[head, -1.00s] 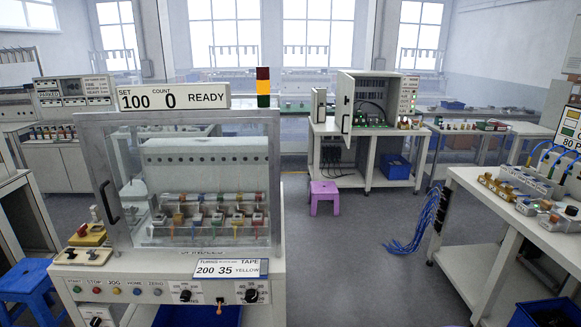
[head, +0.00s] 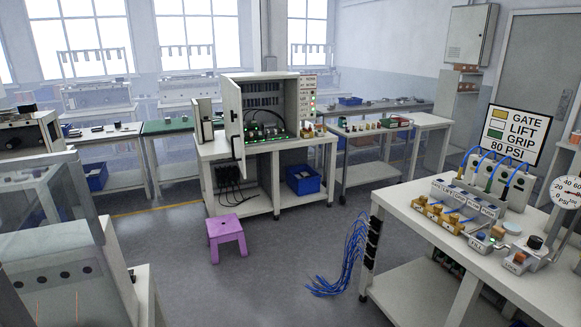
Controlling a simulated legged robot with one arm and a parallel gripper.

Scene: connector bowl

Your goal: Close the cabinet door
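A light grey cabinet (head: 288,97) stands on a white bench in the middle of the head view. Its front is open and shows dark parts, cables and green lights inside. Its door (head: 234,125) hangs open on the left side, seen nearly edge-on, with a dark handle on it. A second grey cabinet (head: 470,36) hangs on the wall at the upper right, and its front looks shut. My gripper is not in view.
A purple stool (head: 226,235) stands on the floor before the white bench (head: 262,154). Blue cables (head: 345,260) hang down to the floor from the right-hand bench (head: 405,205). A machine with a clear cover (head: 40,205) fills the near left. Grey floor lies open between them.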

